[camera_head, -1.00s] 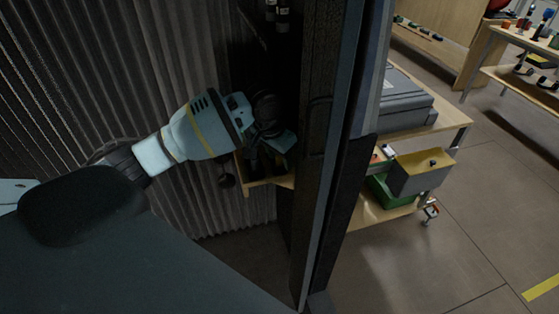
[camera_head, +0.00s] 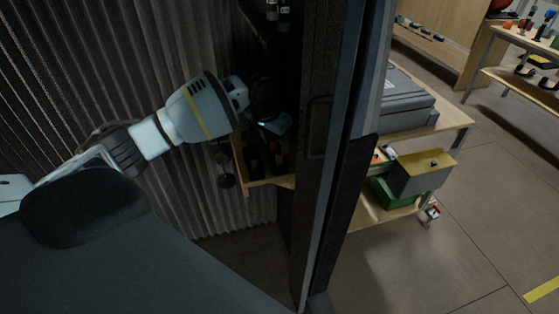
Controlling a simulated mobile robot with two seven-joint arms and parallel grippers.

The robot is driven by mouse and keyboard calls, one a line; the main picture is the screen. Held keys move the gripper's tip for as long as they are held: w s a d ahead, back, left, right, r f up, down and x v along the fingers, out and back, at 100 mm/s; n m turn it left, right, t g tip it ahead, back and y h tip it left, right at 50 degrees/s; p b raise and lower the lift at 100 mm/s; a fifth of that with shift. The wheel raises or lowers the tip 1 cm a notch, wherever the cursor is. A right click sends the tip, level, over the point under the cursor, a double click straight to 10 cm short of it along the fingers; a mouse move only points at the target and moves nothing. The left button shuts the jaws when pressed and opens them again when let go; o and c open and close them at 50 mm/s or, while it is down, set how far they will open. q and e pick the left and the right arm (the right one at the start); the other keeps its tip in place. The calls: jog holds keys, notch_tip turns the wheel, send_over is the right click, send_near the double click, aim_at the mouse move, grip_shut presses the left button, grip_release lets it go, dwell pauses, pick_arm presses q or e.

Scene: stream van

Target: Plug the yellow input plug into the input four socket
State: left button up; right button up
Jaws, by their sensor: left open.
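My left gripper (camera_head: 272,122) is open, in the dark gap behind the door post, just above a wooden tray (camera_head: 268,183). Its fingers are dim and partly lost in shadow. Small dark items with faint yellow and red spots show inside the tray, too dark to tell apart. I cannot make out the yellow input plug or the input four socket for certain. My right gripper is not in view.
A dark upright door post (camera_head: 318,150) stands close to the right of my left gripper. A ribbed grey wall (camera_head: 110,60) lies behind the arm. Beyond the post, a wooden cart (camera_head: 455,119) carries a grey case (camera_head: 405,103), a grey box (camera_head: 420,176) and a green bin (camera_head: 388,193).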

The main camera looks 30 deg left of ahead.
aim_at(279, 154)
pick_arm(q)
jog(key=x, duration=0.5)
jog(key=shift+s, duration=0.25)
jog(key=shift+d, duration=0.1)
jog(key=shift+c, duration=0.4)
grip_shut()
